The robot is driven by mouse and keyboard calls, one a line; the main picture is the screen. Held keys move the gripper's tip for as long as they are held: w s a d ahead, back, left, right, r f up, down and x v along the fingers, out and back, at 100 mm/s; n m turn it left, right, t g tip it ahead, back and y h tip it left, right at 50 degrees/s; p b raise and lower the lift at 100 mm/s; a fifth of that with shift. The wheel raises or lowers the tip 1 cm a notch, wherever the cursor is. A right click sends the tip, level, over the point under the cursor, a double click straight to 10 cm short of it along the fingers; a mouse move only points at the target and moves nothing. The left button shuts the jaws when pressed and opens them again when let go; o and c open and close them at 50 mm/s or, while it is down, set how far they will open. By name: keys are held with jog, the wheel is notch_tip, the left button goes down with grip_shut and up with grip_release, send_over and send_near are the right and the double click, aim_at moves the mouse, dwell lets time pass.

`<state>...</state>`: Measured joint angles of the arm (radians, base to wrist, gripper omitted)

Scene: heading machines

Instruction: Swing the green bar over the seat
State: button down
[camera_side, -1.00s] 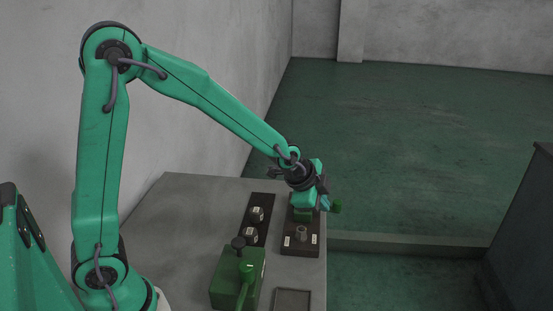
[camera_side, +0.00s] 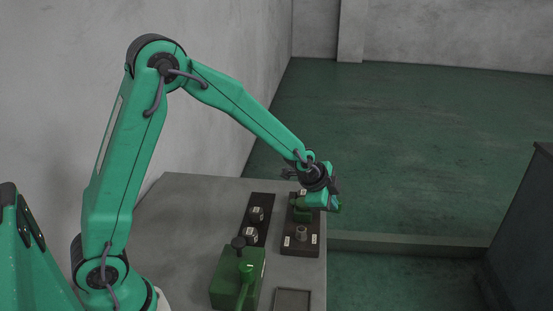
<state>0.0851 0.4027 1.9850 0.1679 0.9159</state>
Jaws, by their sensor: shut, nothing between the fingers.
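The green bar (camera_side: 298,206) is at the far end of a dark plate (camera_side: 288,246), reaching right toward the plate's far right edge. My gripper partly hides it. What looks like the seat, a short grey round socket (camera_side: 301,233), stands on the same plate nearer the camera, with nothing over it. My gripper (camera_side: 325,205) is shut and empty at the right part of the bar. I cannot tell whether it touches the bar.
A second dark plate (camera_side: 263,213) with two labelled round pieces lies to the left. A green machine (camera_side: 226,288) with a black knob and a green lever stands in front. A shallow grey tray (camera_side: 293,300) is beside it. The grey bench top (camera_side: 180,220) is clear at left.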

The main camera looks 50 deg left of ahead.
jog(key=shift+w, duration=0.2)
jog(key=shift+w+a+n, duration=0.25)
jog(key=shift+w+n, duration=0.3)
jog(key=shift+n, duration=0.1)
jog(key=shift+w+a+n, duration=0.2)
jog(key=shift+w+n, duration=0.3)
jog(key=shift+n, duration=0.15)
jog(key=shift+n+y, duration=0.7)
jog(key=shift+n, duration=0.1)
jog(key=shift+w+a, duration=0.7)
jog(key=shift+a, duration=0.9)
jog(key=shift+w+a, duration=0.65)
jog(key=shift+a, duration=0.95)
jog(key=shift+w+a, duration=0.7)
jog(key=shift+a, duration=0.9)
jog(key=shift+s+a, duration=0.1)
jog(key=shift+a, duration=0.05)
